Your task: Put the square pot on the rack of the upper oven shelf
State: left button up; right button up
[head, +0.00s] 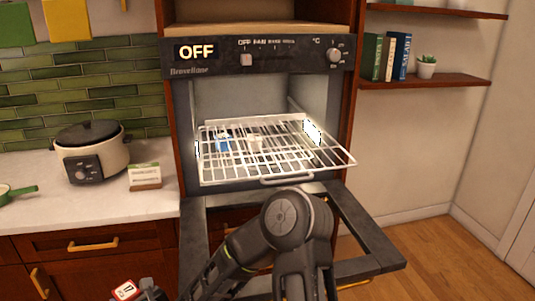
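I see no square pot in the head view. The upper oven (262,58) has its door (362,238) folded down open. Its white wire rack (303,177) is slid part way out, sticking out over the door. A small blue item (222,143) and a small pale item (255,142) show at the rack's wires; I cannot tell whether they lie on it or below it. One of my arms, bent at the elbow, stands in front of the door and hides part of it. Neither gripper can be made out.
A round cream cooker (92,155) with a dark lid and a small card stand (145,177) are on the left counter (95,212). A green-handled pan (15,192) is at its left edge. A shelf (425,81) holds books and a plant. Floor at right is clear.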

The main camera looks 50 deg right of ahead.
pick_arm(q)
jog(key=shift+f, duration=0.45)
pick_arm(e)
jog(key=shift+f, duration=0.7)
pick_arm(q)
jog(key=shift+o, duration=0.4)
pick_arm(e)
jog(key=shift+s, duration=0.1)
